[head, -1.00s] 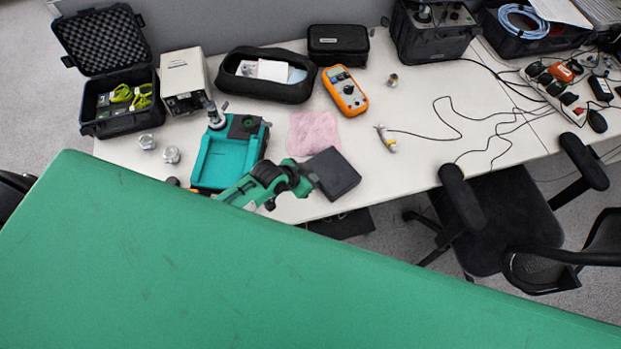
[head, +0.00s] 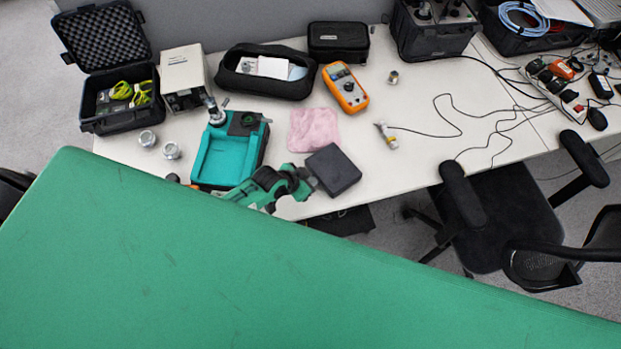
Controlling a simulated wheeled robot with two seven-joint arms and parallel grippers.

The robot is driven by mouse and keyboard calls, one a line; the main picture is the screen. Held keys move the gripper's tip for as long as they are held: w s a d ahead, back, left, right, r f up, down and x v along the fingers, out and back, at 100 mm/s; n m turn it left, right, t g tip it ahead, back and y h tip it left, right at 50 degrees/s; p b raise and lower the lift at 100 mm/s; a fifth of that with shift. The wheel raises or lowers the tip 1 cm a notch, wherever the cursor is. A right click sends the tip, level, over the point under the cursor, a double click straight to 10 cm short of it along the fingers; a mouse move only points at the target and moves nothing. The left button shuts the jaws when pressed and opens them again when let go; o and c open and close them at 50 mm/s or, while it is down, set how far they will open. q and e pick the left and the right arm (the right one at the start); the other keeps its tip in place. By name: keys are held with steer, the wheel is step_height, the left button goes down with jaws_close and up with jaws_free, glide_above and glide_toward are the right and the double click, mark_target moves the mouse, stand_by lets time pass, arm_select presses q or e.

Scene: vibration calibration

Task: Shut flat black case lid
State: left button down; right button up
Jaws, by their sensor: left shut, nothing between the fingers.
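A flat black case (head: 335,170) lies near the front edge of the white table. Its top looks flat and closed down; I see no raised lid, but its seam is too small to tell. My left gripper (head: 309,182) is beside the case's left side, with its fingertips close to that edge. It is shut and empty; I cannot tell whether it touches the case. My right gripper is not in view.
A teal tray (head: 228,161) stands left of my gripper. A pink cloth (head: 314,129) lies behind it. An orange multimeter (head: 345,88), an open soft black pouch (head: 266,71) and an open foam-lined case (head: 117,98) stand farther back. The white table (head: 390,173) is clear right of the flat case.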

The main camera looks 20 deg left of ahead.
arm_select(q)
steer(key=shift+s+f, duration=0.2)
steer(key=shift+f, duration=0.15)
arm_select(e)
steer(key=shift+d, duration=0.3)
